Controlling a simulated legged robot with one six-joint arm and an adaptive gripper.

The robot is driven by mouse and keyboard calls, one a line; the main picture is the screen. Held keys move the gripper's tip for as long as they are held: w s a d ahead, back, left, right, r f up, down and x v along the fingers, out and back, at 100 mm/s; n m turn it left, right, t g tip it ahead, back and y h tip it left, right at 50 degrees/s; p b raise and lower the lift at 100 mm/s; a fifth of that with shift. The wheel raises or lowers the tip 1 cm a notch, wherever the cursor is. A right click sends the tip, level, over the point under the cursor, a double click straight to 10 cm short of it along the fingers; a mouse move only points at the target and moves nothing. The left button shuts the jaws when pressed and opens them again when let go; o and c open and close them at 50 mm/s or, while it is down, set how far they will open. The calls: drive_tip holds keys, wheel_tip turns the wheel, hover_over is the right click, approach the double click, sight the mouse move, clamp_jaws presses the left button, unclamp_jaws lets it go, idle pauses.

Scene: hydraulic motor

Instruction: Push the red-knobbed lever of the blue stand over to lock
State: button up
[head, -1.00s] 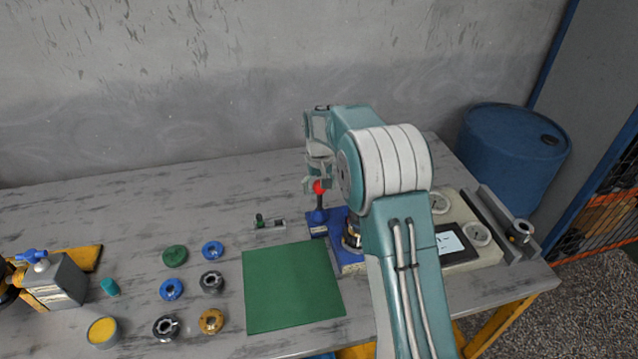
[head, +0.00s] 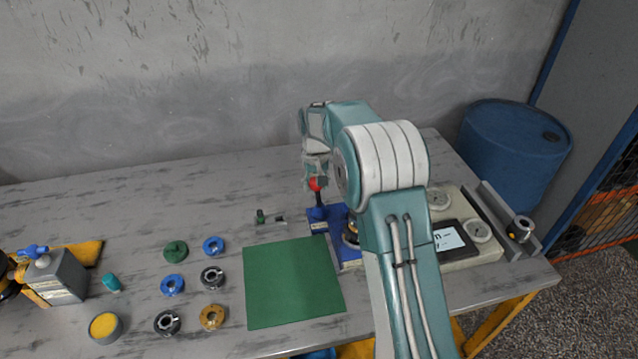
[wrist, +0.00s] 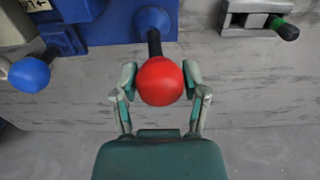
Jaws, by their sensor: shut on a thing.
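The blue stand (head: 349,262) sits on the table right of the green mat, partly hidden behind my arm. Its lever ends in a red knob (head: 315,184) and stands roughly upright from the stand's back left corner. In the wrist view the red knob (wrist: 160,81) is between the two fingers of my gripper (wrist: 161,88), and its dark rod runs to a blue pivot (wrist: 154,22). My gripper (head: 316,181) is shut on the red knob. A label with an arrow shows on the stand in the wrist view, only partly in frame.
A small grey clamp with a green-tipped handle (head: 262,217) lies left of the lever. A blue knob (wrist: 30,75) shows in the wrist view. The green mat (head: 293,282) and several rings lie left. A gauge panel (head: 478,249) stands right. The table behind is clear.

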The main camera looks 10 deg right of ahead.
drive_tip(key=shift+a, duration=0.35)
drive_tip(key=shift+a+f, duration=0.15)
drive_tip(key=shift+a, duration=0.6)
drive_tip(key=shift+a+f, duration=0.3)
drive_tip(key=shift+a, duration=0.35)
idle(0.4)
drive_tip(key=shift+a+f, duration=0.35)
drive_tip(key=shift+a, duration=0.25)
idle(0.3)
